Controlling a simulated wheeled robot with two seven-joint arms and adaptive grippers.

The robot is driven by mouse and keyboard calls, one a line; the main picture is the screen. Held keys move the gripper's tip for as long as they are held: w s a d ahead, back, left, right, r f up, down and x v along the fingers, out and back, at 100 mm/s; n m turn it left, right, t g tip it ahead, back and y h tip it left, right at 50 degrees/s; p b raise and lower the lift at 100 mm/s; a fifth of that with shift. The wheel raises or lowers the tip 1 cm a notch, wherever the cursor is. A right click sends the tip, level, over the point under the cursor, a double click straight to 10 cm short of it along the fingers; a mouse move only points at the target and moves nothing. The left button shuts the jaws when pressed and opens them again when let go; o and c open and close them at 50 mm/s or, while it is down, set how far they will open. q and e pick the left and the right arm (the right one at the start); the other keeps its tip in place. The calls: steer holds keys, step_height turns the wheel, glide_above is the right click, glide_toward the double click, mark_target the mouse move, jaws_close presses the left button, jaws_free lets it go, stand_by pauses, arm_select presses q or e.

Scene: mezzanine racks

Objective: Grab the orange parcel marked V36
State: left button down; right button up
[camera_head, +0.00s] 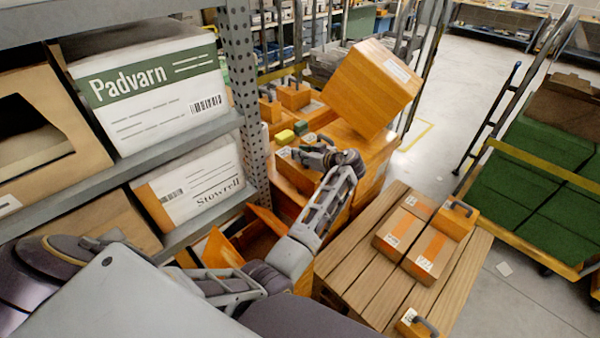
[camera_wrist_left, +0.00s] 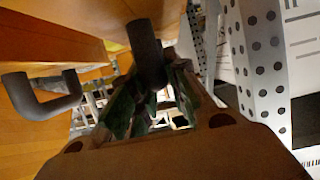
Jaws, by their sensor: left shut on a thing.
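My left gripper (camera_head: 322,157) is over an orange parcel (camera_head: 294,178) on the orange stack beside the rack post. In the left wrist view, its fingers (camera_wrist_left: 150,100) are closed around a dark bar-like handle (camera_wrist_left: 144,45). An orange surface (camera_wrist_left: 75,14) lies right behind that handle. The marking V36 cannot be read in either view, and the gripper hides part of the parcel. Another dark handle (camera_wrist_left: 45,95) on an orange box shows at the left of the wrist view. My right gripper is not in view.
A large orange box (camera_head: 368,88) stands close beyond the gripper. The grey rack post (camera_head: 246,95) and white cartons (camera_head: 150,88) are to its left. A slatted wooden table (camera_head: 365,275) with labelled orange parcels (camera_head: 428,255) is in front right. A green-loaded cart (camera_head: 545,150) stands farther right.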

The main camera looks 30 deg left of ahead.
arm_select(q)
steer(key=shift+r, duration=0.25)
steer(key=shift+r+b, duration=0.5)
steer(key=shift+r, duration=4.35)
